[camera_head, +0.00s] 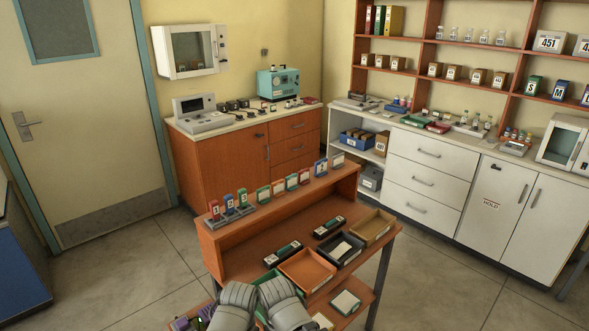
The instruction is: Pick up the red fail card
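Several small upright cards stand in a row along the raised shelf of the wooden desk. At its left end a red card (214,209) stands beside a blue card (228,201) and a green card (242,196) in a grey holder. Another red-edged card (304,176) stands farther right in the row. The print is too small to tell which red card is the fail card. Two grey parts of my arms, my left gripper (237,298) and my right gripper (279,293), show at the bottom edge, below and apart from the cards. Their fingertips are not clearly visible.
On the desk lie an orange tray (307,284), a black tray (356,257) and a tan tray (388,237). Two dark items with green parts lie near the trays. Cabinets and wall shelves stand behind. Open floor lies left of the desk.

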